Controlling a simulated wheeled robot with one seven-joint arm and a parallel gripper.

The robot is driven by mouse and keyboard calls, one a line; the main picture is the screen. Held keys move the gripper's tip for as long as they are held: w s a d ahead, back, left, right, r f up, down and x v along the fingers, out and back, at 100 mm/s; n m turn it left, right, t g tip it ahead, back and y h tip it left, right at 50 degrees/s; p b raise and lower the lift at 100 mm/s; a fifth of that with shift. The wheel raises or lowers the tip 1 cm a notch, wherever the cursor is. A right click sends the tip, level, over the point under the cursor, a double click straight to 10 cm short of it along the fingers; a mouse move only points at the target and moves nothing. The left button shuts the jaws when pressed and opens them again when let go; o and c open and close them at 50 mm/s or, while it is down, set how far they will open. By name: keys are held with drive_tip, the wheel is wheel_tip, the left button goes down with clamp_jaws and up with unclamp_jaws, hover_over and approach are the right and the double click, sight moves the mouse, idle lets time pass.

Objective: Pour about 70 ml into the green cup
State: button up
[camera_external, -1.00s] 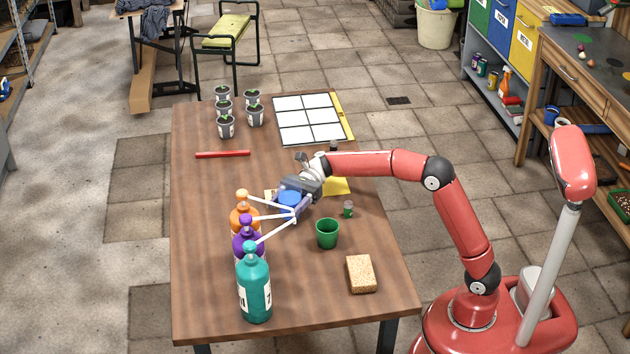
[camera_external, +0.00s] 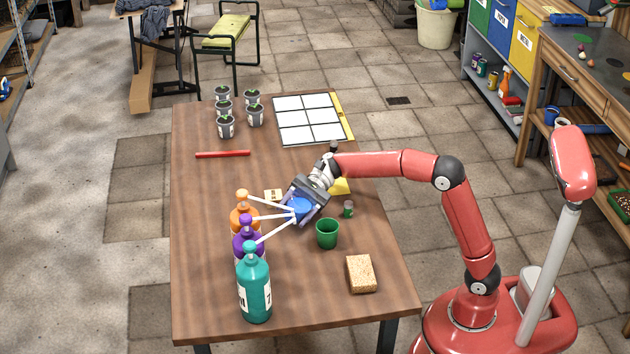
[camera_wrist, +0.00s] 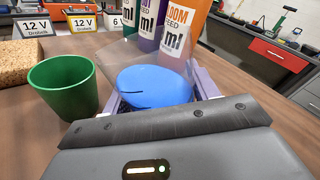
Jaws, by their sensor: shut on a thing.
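The green cup (camera_external: 327,234) stands upright on the table; it is at the left in the wrist view (camera_wrist: 62,88). No liquid shows in it. My gripper (camera_external: 299,211) is shut on a round blue object (camera_external: 302,206), to the left of the cup and apart from it. In the wrist view the blue object (camera_wrist: 155,88) sits between the fingers, with a clear sheet-like shape behind it; its contents are hidden. Orange (camera_external: 240,217), purple (camera_external: 246,243) and teal (camera_external: 255,288) pump bottles stand at the left, their long white spouts pointing toward the blue object.
A sponge (camera_external: 361,274) lies in front of the cup. A small green-and-grey jar (camera_external: 348,209) stands just behind it. A red stick (camera_external: 222,154), several potted seedlings (camera_external: 226,130) and a white grid sheet (camera_external: 308,118) lie farther back.

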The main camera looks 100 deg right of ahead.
sight(297, 210)
drive_tip(key=shift+s+a+f+n+b, duration=0.15)
drive_tip(key=shift+a+f+n+b, duration=0.2)
drive_tip(key=shift+b, duration=0.55)
drive_tip(key=shift+s+a+r+n+b, duration=0.25)
drive_tip(key=shift+n+b, duration=0.3)
drive_tip(key=shift+b, duration=0.55)
drive_tip(key=shift+r, duration=0.35)
drive_tip(key=shift+s+r+n+h+b, duration=0.1)
drive_tip(key=shift+r+n+h+b, duration=0.3)
drive_tip(key=shift+r+n+b, duration=0.25)
drive_tip(key=shift+f+n+b, duration=0.25)
drive_tip(key=shift+n+b, duration=0.4)
drive_tip(key=shift+b, duration=0.5)
drive_tip(key=shift+a+b, duration=0.1)
drive_tip(key=shift+b, duration=0.2)
drive_tip(key=shift+s+r+n+h+b, duration=0.1)
drive_tip(key=shift+r+n+h+b, duration=0.4)
drive_tip(key=shift+n+b, duration=0.7)
